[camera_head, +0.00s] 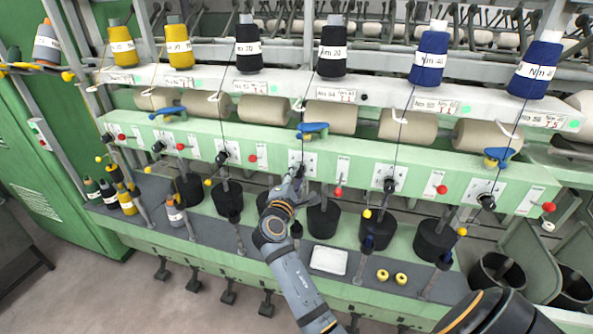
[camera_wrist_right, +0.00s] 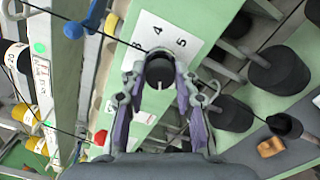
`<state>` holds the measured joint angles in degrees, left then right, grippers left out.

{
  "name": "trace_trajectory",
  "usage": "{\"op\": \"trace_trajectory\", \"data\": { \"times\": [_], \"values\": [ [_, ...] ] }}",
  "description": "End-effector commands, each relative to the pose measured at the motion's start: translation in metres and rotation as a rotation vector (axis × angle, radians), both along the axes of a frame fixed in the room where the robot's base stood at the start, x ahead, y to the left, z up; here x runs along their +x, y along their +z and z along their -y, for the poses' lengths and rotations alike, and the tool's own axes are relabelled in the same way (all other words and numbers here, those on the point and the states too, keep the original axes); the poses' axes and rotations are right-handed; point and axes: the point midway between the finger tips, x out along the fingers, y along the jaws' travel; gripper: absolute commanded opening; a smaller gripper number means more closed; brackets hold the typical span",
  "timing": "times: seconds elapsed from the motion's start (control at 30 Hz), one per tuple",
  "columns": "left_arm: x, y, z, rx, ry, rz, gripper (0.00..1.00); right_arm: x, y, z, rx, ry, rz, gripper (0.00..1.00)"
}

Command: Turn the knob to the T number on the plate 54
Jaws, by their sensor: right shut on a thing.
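My right gripper (camera_head: 293,188) reaches up from below to a white dial plate (camera_head: 309,160) on the green rail. In the right wrist view, my right gripper (camera_wrist_right: 162,88) is shut on the round black knob (camera_wrist_right: 160,69), with a finger on each side. The knob has a short white mark. The dial plate (camera_wrist_right: 172,36) shows the numbers 3, 4 and 5; its other numbers are hidden or unclear. A label plate (camera_head: 331,94) is on the white rail above, its print too small to read surely. My left gripper is out of view.
More dial plates with black knobs, such as one on the right (camera_head: 390,178), line the rail among red balls (camera_head: 441,189) and blue levers (camera_head: 313,128). Black cans (camera_head: 323,221) stand below. A white tray (camera_head: 329,260) and yellow rings (camera_head: 401,279) lie on the ledge.

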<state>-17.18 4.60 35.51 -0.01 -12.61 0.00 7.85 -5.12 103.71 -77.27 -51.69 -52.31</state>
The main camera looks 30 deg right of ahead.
Motion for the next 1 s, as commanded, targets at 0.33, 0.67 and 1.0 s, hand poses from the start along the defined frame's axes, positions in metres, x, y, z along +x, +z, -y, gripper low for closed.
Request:
{"op": "trace_trajectory", "data": {
  "times": [0.33,0.67,1.0],
  "values": [
    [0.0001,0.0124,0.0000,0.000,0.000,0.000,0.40,0.0002,0.0021,0.0002,-0.068,0.000,-0.076,0.00],
    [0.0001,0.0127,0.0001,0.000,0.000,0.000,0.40,0.0002,0.0017,0.0003,-0.077,-0.001,-0.085,0.00],
    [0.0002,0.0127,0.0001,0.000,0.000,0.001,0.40,0.0002,0.0013,0.0002,-0.075,-0.001,-0.084,0.52]
  ]
}}
